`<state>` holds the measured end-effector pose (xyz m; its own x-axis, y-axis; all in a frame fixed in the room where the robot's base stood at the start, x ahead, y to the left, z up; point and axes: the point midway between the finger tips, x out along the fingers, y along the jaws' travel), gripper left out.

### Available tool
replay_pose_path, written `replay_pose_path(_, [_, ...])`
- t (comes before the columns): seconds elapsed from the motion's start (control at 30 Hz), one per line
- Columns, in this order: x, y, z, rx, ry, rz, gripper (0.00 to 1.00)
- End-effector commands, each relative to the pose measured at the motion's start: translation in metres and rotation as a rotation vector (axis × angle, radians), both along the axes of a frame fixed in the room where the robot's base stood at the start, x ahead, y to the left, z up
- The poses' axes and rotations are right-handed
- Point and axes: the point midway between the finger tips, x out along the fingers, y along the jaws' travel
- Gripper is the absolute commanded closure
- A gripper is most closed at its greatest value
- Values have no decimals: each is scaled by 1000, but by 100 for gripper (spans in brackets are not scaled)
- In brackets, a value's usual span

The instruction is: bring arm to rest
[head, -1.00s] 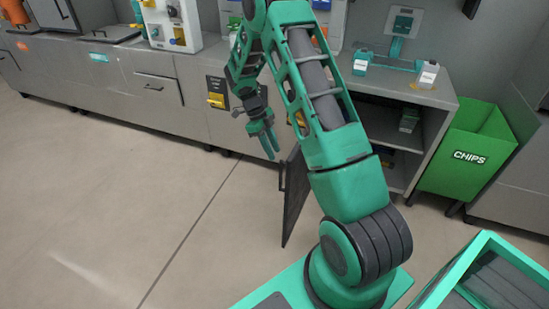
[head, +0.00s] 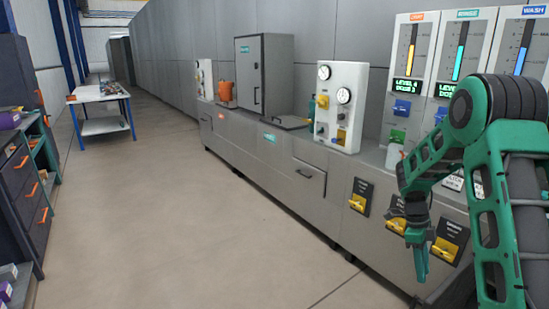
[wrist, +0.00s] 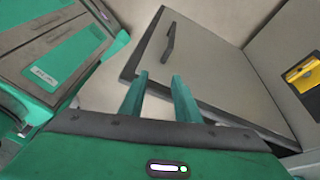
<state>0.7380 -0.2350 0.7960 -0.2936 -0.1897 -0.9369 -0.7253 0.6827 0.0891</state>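My gripper (head: 418,265) hangs pointing down at the right of the head view, in front of the grey cabinet run. My green arm rises above and right of it and hides part of the counter. In the wrist view the two green fingers (wrist: 160,77) stand apart with nothing between them. Beyond the fingers is a grey cabinet door (wrist: 205,65) with a dark handle, swung open. I cannot tell the exact gap from the fingers to the door.
Yellow-handled switches (head: 447,249) line the cabinet front near my gripper. A gauge panel (head: 340,105) and level panels (head: 411,60) stand on the counter. A white table (head: 100,97) and a dark drawer unit (head: 22,160) stand to the left. The floor (head: 200,220) between is clear.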

Motion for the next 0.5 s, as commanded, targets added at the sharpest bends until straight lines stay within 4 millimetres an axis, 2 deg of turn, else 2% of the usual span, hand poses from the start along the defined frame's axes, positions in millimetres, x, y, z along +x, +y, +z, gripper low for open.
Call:
replay_pose_path(0.03, [-10, -1, 19, 20, -3, 57, 70])
replay_pose_path(0.2, [-47, -3, 68, 97, 7, 279, 70])
replay_pose_path(0.5, [-124, 2, 135, 223, 10, 675, 70])
